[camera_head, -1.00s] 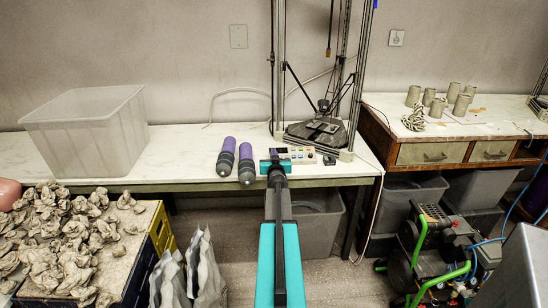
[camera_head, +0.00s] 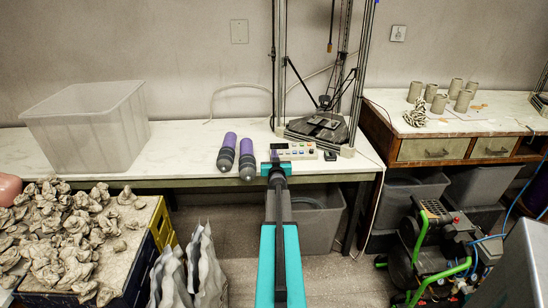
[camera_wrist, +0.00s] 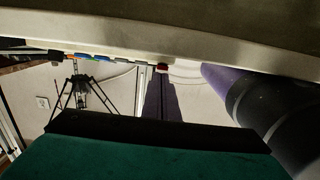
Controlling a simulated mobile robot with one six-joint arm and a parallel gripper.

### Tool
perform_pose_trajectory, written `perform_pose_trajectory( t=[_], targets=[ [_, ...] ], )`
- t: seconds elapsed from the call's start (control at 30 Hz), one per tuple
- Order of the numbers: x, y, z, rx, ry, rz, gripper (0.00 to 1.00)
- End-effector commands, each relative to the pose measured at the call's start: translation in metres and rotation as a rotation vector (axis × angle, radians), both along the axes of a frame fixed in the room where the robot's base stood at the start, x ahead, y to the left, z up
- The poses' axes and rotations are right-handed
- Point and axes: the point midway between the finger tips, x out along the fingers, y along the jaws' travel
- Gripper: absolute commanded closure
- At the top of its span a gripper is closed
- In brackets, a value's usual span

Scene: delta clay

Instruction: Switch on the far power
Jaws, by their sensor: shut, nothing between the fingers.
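A pale control box (camera_head: 305,152) with coloured buttons lies on the white bench top, in front of the frame machine. No part is clearly labelled as the far power. My gripper (camera_head: 276,158) is shut and empty, pointing forward at the box's left part. In the wrist view the dark fingers (camera_wrist: 159,105) reach up towards the red button (camera_wrist: 163,68). Whether they touch it cannot be told.
Two purple-and-grey cylinders (camera_head: 236,155) lie just left of my gripper. The frame machine (camera_head: 318,130) stands behind the box. A clear bin (camera_head: 90,125) is on the left, clay cups (camera_head: 460,100) on the right desk. Wall plates (camera_head: 239,33) and (camera_head: 398,33) are above.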

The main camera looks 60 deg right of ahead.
Motion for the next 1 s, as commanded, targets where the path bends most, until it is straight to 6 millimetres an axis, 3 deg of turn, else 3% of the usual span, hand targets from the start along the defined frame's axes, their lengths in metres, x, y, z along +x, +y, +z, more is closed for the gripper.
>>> perform_pose_trajectory(
  t=[1.0],
  targets=[
    [-0.001,-0.001,-0.021,-0.097,-0.069,-0.002,1.00]
  ],
)
